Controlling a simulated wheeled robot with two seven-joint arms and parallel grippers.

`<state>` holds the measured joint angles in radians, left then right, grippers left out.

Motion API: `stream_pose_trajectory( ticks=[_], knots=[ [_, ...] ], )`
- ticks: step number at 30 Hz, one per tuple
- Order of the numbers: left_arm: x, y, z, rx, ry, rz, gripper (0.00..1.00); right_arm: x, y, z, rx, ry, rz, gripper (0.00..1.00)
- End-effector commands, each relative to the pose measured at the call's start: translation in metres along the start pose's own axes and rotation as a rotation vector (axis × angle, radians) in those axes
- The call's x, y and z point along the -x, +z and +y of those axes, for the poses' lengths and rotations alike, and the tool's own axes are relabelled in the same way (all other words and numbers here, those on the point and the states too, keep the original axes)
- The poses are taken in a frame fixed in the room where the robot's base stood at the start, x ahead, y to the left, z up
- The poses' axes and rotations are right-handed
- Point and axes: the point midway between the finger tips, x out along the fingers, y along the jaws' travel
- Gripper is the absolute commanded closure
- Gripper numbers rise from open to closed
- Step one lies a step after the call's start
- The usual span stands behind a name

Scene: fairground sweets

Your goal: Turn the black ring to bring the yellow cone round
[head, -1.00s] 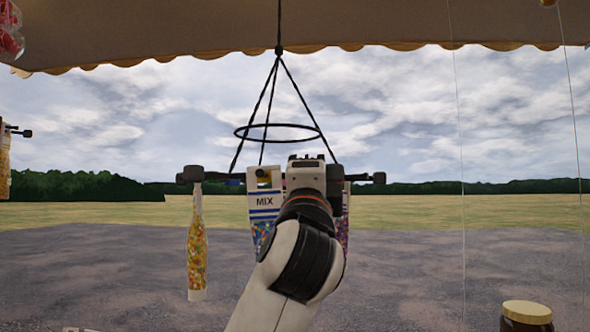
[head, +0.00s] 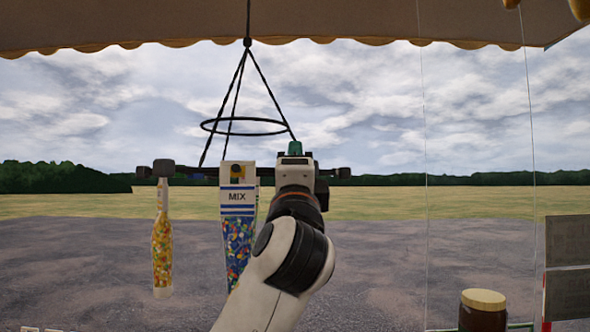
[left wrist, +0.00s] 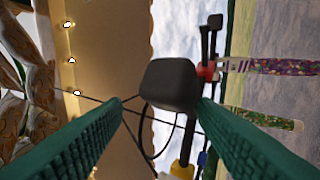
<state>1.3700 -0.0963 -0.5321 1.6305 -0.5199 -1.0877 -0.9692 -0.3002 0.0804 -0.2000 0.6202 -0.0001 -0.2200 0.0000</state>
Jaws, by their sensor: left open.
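The black ring (head: 244,126) hangs on black ropes under the awning. Below it is a dark frame with block-ended arms that carries hanging cones. A narrow cone with mostly yellow and orange sweets (head: 162,240) hangs at the left end. A MIX cone (head: 238,225) of mixed colours with blue stripes hangs in the middle. My left gripper (head: 295,148) is up at the frame, right of the MIX cone, and hides part of it. In the left wrist view its green fingers (left wrist: 160,100) are apart, with a black block (left wrist: 168,84) just beyond or between them; contact is unclear.
A purple-speckled cone (left wrist: 270,67) and another patterned cone (left wrist: 262,118) hang nearby in the left wrist view. A jar with a cream lid (head: 483,310) stands at lower right. Thin upright lines and dark panels (head: 568,265) are at the right.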

Motion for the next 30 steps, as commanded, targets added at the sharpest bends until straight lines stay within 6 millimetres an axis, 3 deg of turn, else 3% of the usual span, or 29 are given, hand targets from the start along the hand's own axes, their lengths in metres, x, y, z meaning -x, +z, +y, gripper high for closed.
stream_pose_trajectory(
  ticks=[8, 24, 30],
  knots=[
    [0.003, 0.000, -0.001, 0.000, 0.000, 0.000, 0.47, -0.003, 0.000, 0.000, 0.000, 0.000, 0.000, 0.64],
    [0.078, 0.000, -0.003, 0.001, 0.003, -0.001, 0.47, -0.054, -0.005, 0.001, 0.000, 0.000, 0.000, 0.64],
    [0.099, 0.000, -0.001, 0.001, 0.002, 0.000, 0.47, -0.064, -0.006, 0.002, 0.000, 0.000, 0.000, 0.64]
  ],
)
